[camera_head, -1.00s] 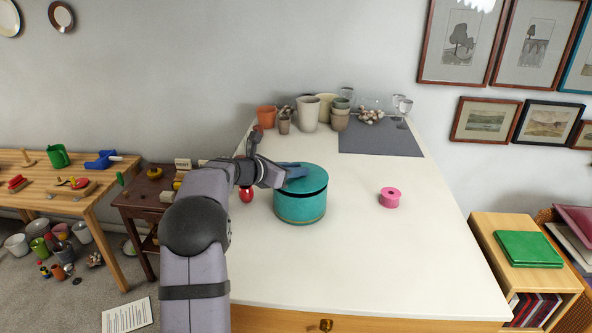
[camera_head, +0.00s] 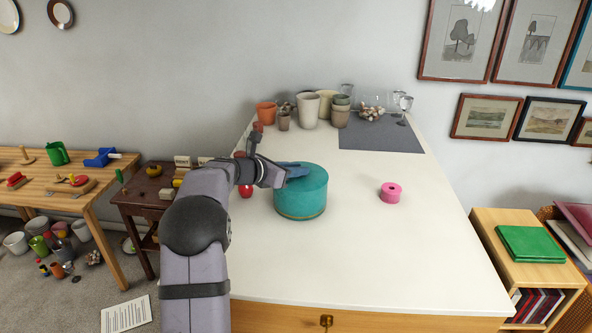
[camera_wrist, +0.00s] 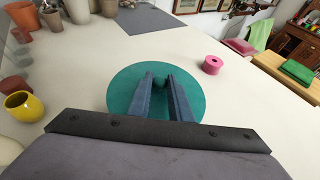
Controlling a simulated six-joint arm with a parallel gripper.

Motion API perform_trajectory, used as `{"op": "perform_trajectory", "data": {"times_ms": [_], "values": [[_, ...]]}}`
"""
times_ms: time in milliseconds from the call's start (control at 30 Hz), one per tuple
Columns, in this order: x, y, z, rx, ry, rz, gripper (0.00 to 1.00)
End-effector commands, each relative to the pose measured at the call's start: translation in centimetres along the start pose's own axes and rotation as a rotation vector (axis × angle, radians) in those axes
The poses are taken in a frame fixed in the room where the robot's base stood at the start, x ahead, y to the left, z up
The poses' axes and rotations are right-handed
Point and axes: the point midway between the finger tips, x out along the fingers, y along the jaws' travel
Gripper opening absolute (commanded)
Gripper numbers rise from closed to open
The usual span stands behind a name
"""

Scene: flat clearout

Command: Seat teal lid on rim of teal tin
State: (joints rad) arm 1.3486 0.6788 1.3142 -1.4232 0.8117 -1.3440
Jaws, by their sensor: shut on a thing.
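The teal tin (camera_head: 301,207) stands upright on the white table. The teal lid (camera_head: 312,176) sits level on top of it, with no dark gap showing between lid and rim in the head view. In the wrist view the lid (camera_wrist: 126,95) is a round disc with a small round knob (camera_wrist: 159,83) at its centre. My gripper (camera_wrist: 160,80) is shut on that knob, one blue finger on each side. In the head view my gripper (camera_head: 296,170) lies over the lid's left part. The tin is hidden under the lid in the wrist view.
A pink spool (camera_head: 391,192) stands on the table to the right of the tin. A red object (camera_head: 246,191) is just left of the tin, partly behind my arm. Pots and glasses stand at the back by a grey mat (camera_head: 380,137). The front right tabletop is clear.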

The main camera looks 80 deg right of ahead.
Motion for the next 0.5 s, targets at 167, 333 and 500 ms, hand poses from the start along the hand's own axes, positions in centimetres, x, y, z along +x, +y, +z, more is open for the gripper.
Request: {"op": "perform_trajectory", "data": {"times_ms": [167, 333, 500], "values": [[0.12, -0.08, -0.46, -0.003, 0.007, -0.003, 0.4], [0.13, -0.1, -0.47, -0.003, 0.007, -0.003, 0.4], [-0.25, -0.04, -0.45, -0.002, 0.006, -0.002, 0.4]]}}
